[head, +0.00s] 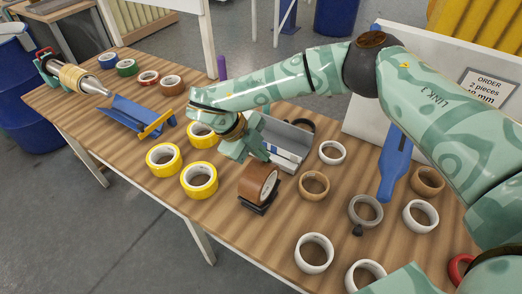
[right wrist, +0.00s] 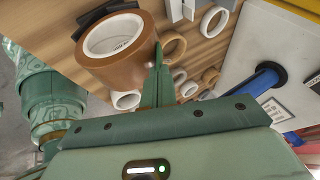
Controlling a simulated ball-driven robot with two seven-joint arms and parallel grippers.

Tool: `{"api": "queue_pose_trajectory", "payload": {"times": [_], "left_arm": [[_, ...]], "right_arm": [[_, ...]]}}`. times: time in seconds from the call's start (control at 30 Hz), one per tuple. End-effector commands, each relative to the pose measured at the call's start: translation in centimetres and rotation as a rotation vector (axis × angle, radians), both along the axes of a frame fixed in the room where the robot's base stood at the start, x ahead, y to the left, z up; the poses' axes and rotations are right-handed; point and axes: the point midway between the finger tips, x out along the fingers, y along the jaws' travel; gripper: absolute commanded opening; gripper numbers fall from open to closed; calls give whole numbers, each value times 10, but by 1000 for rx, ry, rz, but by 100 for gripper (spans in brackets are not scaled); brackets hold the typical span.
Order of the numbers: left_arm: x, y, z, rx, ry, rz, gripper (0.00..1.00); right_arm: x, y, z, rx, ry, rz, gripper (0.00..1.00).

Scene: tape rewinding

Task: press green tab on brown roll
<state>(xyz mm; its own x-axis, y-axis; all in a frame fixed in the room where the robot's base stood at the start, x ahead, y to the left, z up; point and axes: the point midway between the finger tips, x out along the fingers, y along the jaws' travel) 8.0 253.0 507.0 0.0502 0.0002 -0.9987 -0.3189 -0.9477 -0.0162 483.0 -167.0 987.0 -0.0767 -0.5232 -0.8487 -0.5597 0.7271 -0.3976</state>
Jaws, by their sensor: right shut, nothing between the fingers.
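The brown roll (head: 258,183) stands on edge on a small black stand (head: 250,207) in the middle of the table. It is large in the right wrist view (right wrist: 125,60), with a white core facing the camera. My right gripper (head: 263,154) is shut and empty at the roll's upper edge. In the right wrist view its closed fingers (right wrist: 157,82) reach the roll's side; whether they touch it I cannot tell. A thin green piece shows at the fingertips against the roll, and I cannot separate the tab from the fingers. My left gripper is not in view.
Yellow tape rolls (head: 199,180) lie left of the brown roll. A grey tray (head: 289,134) stands close behind. Tan and white rings (head: 314,185) lie to the right, near a blue paddle-shaped thing (head: 395,165).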

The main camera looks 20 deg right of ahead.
Motion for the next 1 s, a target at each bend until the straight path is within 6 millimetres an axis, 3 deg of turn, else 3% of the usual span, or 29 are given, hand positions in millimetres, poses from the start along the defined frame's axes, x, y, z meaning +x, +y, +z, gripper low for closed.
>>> {"api": "queue_pose_trajectory", "payload": {"times": [0.1, 0.13, 0.2, 0.57, 0.67, 1.0], "left_arm": [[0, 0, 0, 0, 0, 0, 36], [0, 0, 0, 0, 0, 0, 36], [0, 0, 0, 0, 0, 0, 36], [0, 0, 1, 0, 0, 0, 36], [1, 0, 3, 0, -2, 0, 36], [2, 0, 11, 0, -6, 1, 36]], "right_arm": [[-1, 0, -1, 1, 4, 1, 0], [-1, 0, -1, 1, 4, 1, 5], [-1, 0, -1, 1, 4, 1, 24], [0, 5, 6, 1, 2, 2, 25], [2, 13, 21, 1, -2, 2, 25], [9, 61, 99, 0, -5, 2, 25]]}}
